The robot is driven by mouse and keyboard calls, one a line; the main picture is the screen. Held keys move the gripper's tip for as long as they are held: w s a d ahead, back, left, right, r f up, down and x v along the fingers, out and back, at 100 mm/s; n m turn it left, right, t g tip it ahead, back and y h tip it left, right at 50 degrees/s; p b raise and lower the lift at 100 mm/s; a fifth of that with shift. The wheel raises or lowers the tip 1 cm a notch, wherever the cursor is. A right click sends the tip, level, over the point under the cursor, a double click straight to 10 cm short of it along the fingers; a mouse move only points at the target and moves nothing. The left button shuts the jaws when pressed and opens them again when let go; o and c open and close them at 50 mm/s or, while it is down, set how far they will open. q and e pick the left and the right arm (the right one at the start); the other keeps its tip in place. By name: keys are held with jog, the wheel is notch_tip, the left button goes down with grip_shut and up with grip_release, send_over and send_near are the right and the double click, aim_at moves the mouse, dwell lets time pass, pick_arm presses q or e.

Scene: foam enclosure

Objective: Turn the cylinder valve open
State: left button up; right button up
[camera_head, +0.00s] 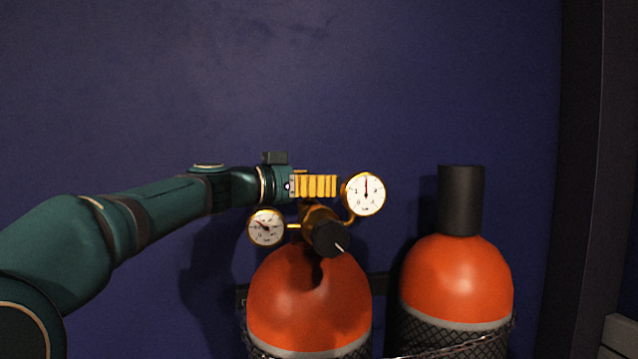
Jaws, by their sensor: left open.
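The left orange cylinder (308,300) stands upright at the lower middle. At its top are brass fittings and a yellow ribbed valve knob (318,187). My left gripper (291,185) comes in from the left at the height of this knob, its front end right at the knob's left side. It is open. Its fingers are small and partly hidden, so I cannot tell whether they touch the knob or lie around it. A black knob (330,239) with a white mark sits below. My right gripper is out of view.
A round gauge (366,194) sits right of the valve knob and another gauge (266,228) sits below my gripper. A second orange cylinder (456,285) with a black cap (461,200) stands to the right. A dark blue wall (420,80) is behind; the space above is clear.

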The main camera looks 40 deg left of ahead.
pick_arm(q)
jog(key=v, duration=1.2)
jog(key=shift+f, duration=0.1)
